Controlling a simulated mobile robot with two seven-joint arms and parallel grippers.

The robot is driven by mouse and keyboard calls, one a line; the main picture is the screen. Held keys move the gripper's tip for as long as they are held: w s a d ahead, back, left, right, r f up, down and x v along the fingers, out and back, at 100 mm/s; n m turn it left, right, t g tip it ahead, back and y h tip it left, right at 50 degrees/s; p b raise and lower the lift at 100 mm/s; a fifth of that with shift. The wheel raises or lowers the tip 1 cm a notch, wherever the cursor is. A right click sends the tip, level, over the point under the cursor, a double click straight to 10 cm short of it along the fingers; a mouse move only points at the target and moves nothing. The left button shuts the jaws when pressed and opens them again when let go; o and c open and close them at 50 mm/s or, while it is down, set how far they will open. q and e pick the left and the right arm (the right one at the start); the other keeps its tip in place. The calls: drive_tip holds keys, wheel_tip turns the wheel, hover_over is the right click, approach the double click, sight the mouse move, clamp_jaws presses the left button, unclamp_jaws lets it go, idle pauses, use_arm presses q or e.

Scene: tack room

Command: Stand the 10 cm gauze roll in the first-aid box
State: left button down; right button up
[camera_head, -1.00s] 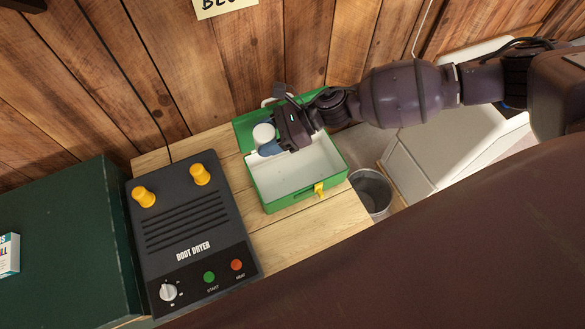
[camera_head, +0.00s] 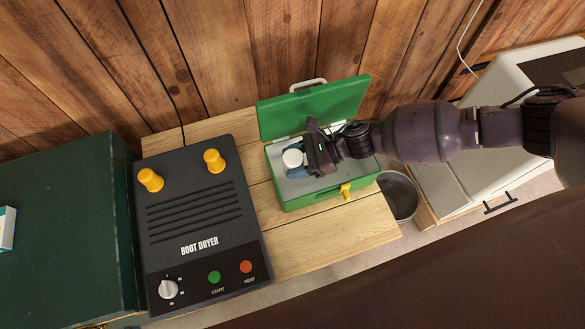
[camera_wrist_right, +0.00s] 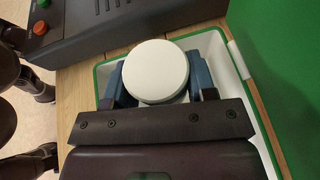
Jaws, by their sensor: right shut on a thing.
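The gauze roll (camera_head: 292,159) is a white cylinder, held upright with its round end up. My right gripper (camera_head: 297,164) is shut on it, with blue fingers on either side. The roll also shows between the fingers in the right wrist view (camera_wrist_right: 155,70). The first-aid box (camera_head: 318,198) is green with a white inside and stands open. The roll and fingers are over or inside its left part. The roll's lower end is hidden, so I cannot tell whether it touches the floor of the box. My left gripper is not in view.
The green lid (camera_head: 315,108) stands raised behind the box, near the plank wall. A dark boot dryer (camera_head: 195,225) with yellow posts is to the left. A bin (camera_head: 399,195) stands right of the wooden bench (camera_head: 335,228). The bench in front of the box is bare.

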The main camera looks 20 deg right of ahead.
wheel_tip(320, 180, down, 5)
drive_tip(key=shift+s+r+b, duration=0.15)
drive_tip(key=shift+b, duration=0.65)
drive_tip(key=shift+f, duration=0.4)
drive_tip(key=shift+f, duration=0.15)
drive_tip(key=o, duration=0.9)
drive_tip(key=shift+d+r, duration=0.15)
drive_tip(key=shift+r, duration=0.2)
drive_tip(key=shift+p+v, duration=0.65)
drive_tip(key=shift+v, duration=2.9)
